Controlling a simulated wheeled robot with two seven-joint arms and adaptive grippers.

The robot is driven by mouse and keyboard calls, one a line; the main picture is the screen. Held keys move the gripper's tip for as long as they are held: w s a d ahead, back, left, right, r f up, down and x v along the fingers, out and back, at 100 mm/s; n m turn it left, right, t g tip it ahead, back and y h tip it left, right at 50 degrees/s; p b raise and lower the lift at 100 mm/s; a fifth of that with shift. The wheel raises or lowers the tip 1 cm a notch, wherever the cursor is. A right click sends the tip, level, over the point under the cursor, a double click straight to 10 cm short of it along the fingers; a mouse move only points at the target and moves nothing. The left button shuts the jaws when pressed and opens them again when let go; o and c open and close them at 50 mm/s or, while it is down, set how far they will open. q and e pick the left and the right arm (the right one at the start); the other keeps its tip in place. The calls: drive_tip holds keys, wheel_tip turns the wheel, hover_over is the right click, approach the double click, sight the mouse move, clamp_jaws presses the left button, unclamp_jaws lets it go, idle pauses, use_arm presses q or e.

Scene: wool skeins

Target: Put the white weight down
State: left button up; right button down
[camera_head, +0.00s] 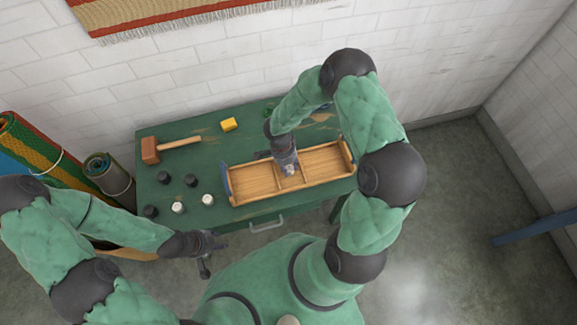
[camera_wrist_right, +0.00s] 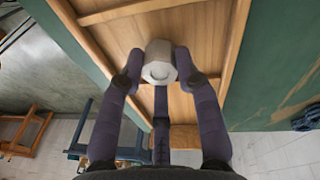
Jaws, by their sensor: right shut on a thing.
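The white weight (camera_wrist_right: 159,62) is a small pale, many-sided piece. In the right wrist view it sits between the fingers of my right gripper (camera_wrist_right: 160,78), which is shut on it. In the head view my right gripper (camera_head: 288,166) points down over the middle of the wooden tray (camera_head: 253,181), near its dividers. The weight is mostly hidden there, and I cannot tell whether it touches the tray floor. My left gripper (camera_head: 212,254) is empty, with its fingers apart, in front of the table's front edge.
On the green table (camera_head: 222,152), left of the tray, are two other white weights (camera_head: 208,199) (camera_head: 178,207) and several black weights (camera_head: 191,180). A mallet (camera_head: 170,147) and a yellow block (camera_head: 228,124) lie behind. Rolled rugs (camera_head: 108,174) stand left of the table.

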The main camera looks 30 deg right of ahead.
drive_tip(key=c, duration=0.9)
unclamp_jaws()
drive_tip(key=shift+o, duration=0.2)
drive_tip(key=shift+r, duration=0.1)
wheel_tip(320, 180, up, 11)
drive_tip(key=w+a+p, duration=0.1)
drive_tip(key=w+p, duration=0.1)
drive_tip(key=p, duration=0.1)
drive_tip(key=s+a+f+n+y, duration=0.1)
drive_tip(key=s+a+f+n, duration=0.1)
drive_tip(key=a, duration=0.1)
drive_tip(key=s+a+f+n+y, duration=0.2)
drive_tip(key=a+f+n, duration=0.1)
drive_tip(key=a, duration=0.1)
drive_tip(key=s+a+f+n+y, duration=0.1)
drive_tip(key=s+a+f+n, duration=0.1)
drive_tip(key=s+a, duration=0.1)
drive_tip(key=shift+a+f+n+y, duration=0.25)
drive_tip(key=shift+a+n+y, duration=0.05)
drive_tip(key=shift+a+n, duration=0.1)
drive_tip(key=s+a+f+n, duration=0.1)
drive_tip(key=s+n, duration=0.1)
drive_tip(key=s+a+f+n+t, duration=0.1)
drive_tip(key=s+n, duration=0.1)
drive_tip(key=s+f+n, duration=0.1)
drive_tip(key=f, duration=0.1)
drive_tip(key=shift+s+a+n+t+y, duration=0.4)
drive_tip(key=shift+s+d+f+n, duration=0.1)
drive_tip(key=shift+s+f+n, duration=0.05)
drive_tip(key=shift+s+n, duration=0.25)
